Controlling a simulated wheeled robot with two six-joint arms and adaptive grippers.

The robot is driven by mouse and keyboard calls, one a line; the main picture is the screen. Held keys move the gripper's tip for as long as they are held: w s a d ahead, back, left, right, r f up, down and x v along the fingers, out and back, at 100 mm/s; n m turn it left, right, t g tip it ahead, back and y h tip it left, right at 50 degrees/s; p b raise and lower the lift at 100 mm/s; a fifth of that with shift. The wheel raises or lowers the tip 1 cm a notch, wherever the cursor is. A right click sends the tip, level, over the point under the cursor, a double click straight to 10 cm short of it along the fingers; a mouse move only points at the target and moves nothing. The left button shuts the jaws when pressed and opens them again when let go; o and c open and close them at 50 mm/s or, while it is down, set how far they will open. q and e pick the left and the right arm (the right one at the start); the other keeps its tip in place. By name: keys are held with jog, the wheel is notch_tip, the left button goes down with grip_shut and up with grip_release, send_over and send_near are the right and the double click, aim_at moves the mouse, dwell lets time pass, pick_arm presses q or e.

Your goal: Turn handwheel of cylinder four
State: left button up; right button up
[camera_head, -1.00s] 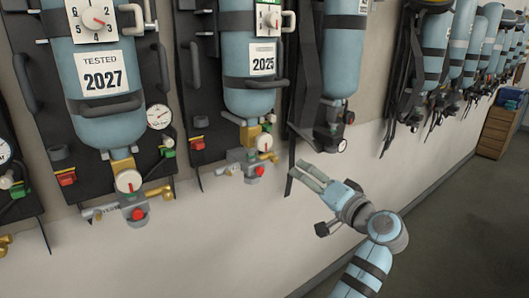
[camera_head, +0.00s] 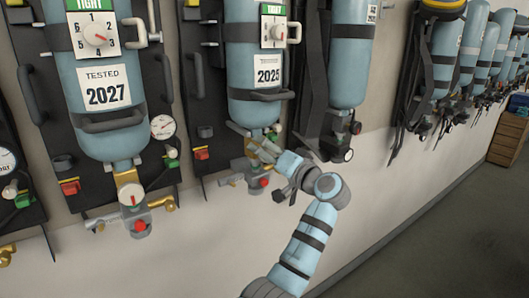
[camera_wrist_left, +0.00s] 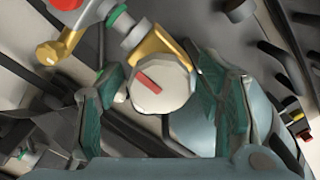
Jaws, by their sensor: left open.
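The cylinder tagged 2025 (camera_head: 256,55) hangs upright on a dark backplate in the head view. My left gripper (camera_head: 250,140) is at the valve below it, and its fingers largely hide the handwheel there. In the left wrist view, a pale faceted handwheel (camera_wrist_left: 161,83) with a red mark sits on a brass valve body (camera_wrist_left: 155,43). My left gripper's green-padded fingers (camera_wrist_left: 162,98) are open on either side of it. I cannot tell whether they touch it. No number four label is readable on this cylinder.
The cylinder tagged 2027 (camera_head: 100,75) hangs to the left, with its own handwheel (camera_head: 132,194) below. Another cylinder (camera_head: 350,60) hangs close on the right. More sets line the wall toward a wooden cabinet (camera_head: 507,135). The floor at right is clear.

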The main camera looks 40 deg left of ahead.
pick_arm(q)
jog(key=shift+d, duration=0.1)
jog(key=c, duration=1.2)
jog(key=shift+f+n+b, duration=0.15)
jog(key=shift+n+b, duration=0.45)
jog(key=shift+b, duration=0.35)
jog(key=n+b, duration=0.4)
jog(key=b, duration=0.2)
jog(key=shift+f+n, duration=0.1)
jog(key=shift+n, duration=0.3)
jog(key=n+b, duration=0.2)
jog(key=n, duration=0.1)
jog(key=shift+s+b, duration=0.1)
jog(key=shift+b, duration=0.3)
jog(key=shift+r+n+b, duration=0.2)
jog(key=shift+n+b, duration=0.55)
jog(key=shift+n, duration=0.75)
